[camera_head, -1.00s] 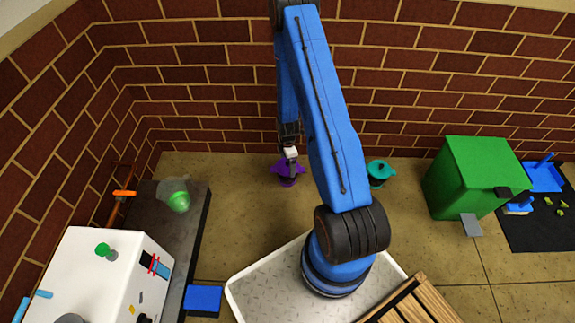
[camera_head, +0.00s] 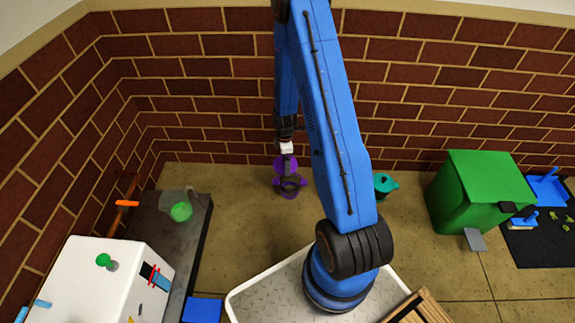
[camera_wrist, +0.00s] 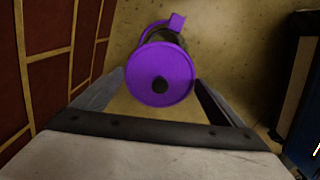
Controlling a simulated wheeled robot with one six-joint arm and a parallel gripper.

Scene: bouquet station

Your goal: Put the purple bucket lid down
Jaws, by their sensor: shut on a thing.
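The purple bucket lid (camera_wrist: 160,65) is a round disc with a dark knob in its middle. In the wrist view it faces me between the two fingers of my gripper (camera_wrist: 160,90), which is shut on it. Behind the lid, the purple bucket (camera_wrist: 177,22) shows in part, with a purple projection at its upper right and a dark area beside it. In the head view my gripper (camera_head: 287,160) is over the purple bucket (camera_head: 290,193) near the brick wall. The exact gap between lid and bucket cannot be told.
A teal lidded pot (camera_head: 385,184) stands to the right, partly behind my arm. A green bin (camera_head: 478,195) is farther right. A dark bench (camera_head: 180,225) with a green object (camera_head: 181,212) and a white box (camera_head: 105,280) are at the left. Open floor (camera_head: 235,230) lies between.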

